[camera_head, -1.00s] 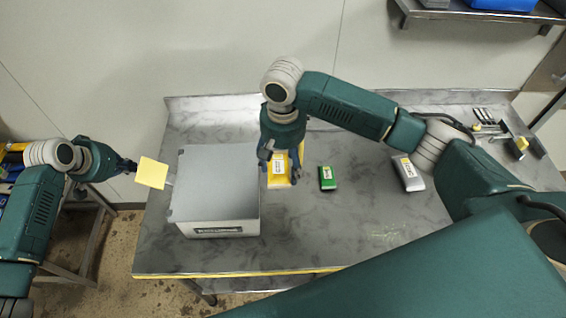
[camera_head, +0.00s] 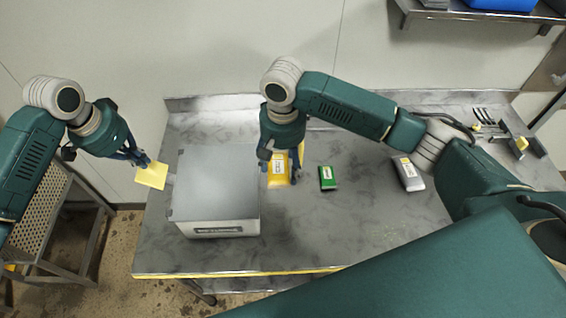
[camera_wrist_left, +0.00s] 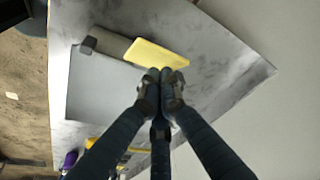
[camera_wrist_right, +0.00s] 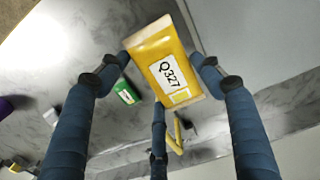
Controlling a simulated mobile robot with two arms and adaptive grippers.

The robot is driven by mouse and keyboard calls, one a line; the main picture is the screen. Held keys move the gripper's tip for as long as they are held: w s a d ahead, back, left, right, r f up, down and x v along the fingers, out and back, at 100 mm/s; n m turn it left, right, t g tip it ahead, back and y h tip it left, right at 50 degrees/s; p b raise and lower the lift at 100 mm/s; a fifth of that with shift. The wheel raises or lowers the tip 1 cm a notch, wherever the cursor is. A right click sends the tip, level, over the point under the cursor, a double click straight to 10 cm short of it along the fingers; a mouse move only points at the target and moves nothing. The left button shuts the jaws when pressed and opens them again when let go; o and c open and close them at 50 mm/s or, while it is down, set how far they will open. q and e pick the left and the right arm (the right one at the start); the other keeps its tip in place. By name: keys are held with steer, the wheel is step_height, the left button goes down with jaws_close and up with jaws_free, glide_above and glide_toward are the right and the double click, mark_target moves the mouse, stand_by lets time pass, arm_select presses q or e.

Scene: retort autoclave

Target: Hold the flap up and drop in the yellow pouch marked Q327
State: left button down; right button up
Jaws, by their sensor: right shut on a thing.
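The yellow pouch marked Q327 (camera_wrist_right: 168,72) is between the fingers of my right gripper (camera_head: 280,178), which is shut on it just right of the box. The pouch also shows in the head view (camera_head: 278,172). The light grey box (camera_head: 215,229) has a flat grey flap (camera_head: 215,180) lying level across its top. A yellow tab (camera_head: 151,175) sticks out at the box's left side, and shows in the left wrist view (camera_wrist_left: 157,54). My left gripper (camera_wrist_left: 160,77) has its fingertips together close to the tab; I cannot tell whether they touch it.
A rack with small items (camera_head: 500,135) stands at the far right. A shelf (camera_head: 480,12) hangs at upper right. The front table middle is clear.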

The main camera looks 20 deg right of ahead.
mark_target(155, 182)
arm_select(q)
steer(key=shift+f, duration=0.8)
stand_by(0.9)
steer(key=shift+s+f, duration=0.1)
steer(key=shift+f, duration=4.8)
steer(key=shift+r, duration=0.1)
arm_select(e)
steer(key=shift+w+a, duration=0.6)
steer(key=shift+a, duration=1.55)
steer(key=shift+w+a, duration=0.6)
steer(key=shift+a, duration=1.5)
steer(key=shift+w+a, duration=0.6)
steer(key=shift+a, duration=1.65)
arm_select(q)
steer(key=shift+d, duration=0.1)
arm_select(e)
steer(key=shift+f, duration=0.15)
